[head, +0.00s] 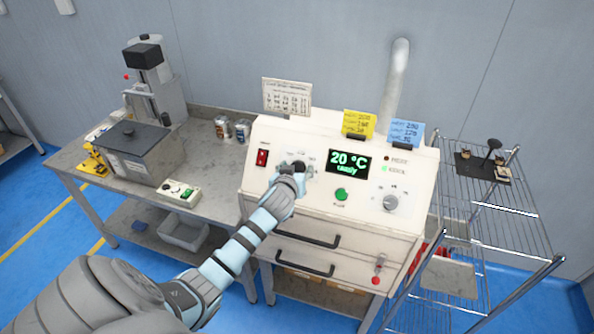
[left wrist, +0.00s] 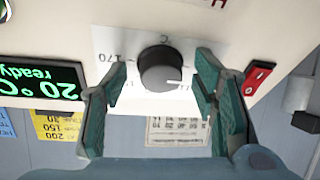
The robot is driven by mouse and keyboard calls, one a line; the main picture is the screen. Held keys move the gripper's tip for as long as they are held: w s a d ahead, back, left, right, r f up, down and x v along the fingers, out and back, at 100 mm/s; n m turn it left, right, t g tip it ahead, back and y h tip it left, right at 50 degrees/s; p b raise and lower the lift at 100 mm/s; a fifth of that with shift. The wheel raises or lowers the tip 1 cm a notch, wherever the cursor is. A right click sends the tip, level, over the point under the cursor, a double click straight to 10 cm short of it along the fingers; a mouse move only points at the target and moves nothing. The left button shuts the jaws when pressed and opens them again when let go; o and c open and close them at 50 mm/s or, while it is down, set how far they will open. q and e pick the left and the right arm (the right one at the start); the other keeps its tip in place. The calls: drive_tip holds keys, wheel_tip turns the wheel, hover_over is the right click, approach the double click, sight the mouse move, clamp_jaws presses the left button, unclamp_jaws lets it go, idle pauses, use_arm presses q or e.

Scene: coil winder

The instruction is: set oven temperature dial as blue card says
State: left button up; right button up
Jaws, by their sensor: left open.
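The oven's temperature dial (left wrist: 158,70) is a dark round knob with a white pointer mark, on a white scale plate where "170" can be read. My left gripper (head: 298,172) is at the dial, mostly covering it in the head view. In the left wrist view, which is upside down, the open fingers (left wrist: 161,76) stand on either side of the dial, with visible gaps. The display (head: 348,163) reads 20 °C, ready. The blue card (head: 405,134) stands on top of the oven at the right; its small writing is not clearly legible. My right gripper is out of view.
A yellow card (head: 359,124) and a white chart (head: 287,97) stand on the oven (head: 270,140). A red switch (head: 262,157) is left of the dial, a green button (head: 341,194) and a grey knob (head: 390,202) to the right. A wire rack (head: 500,210) stands at right.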

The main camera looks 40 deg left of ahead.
use_arm(q)
drive_tip(key=c, duration=1.2)
drive_tip(key=shift+o, duration=0.2)
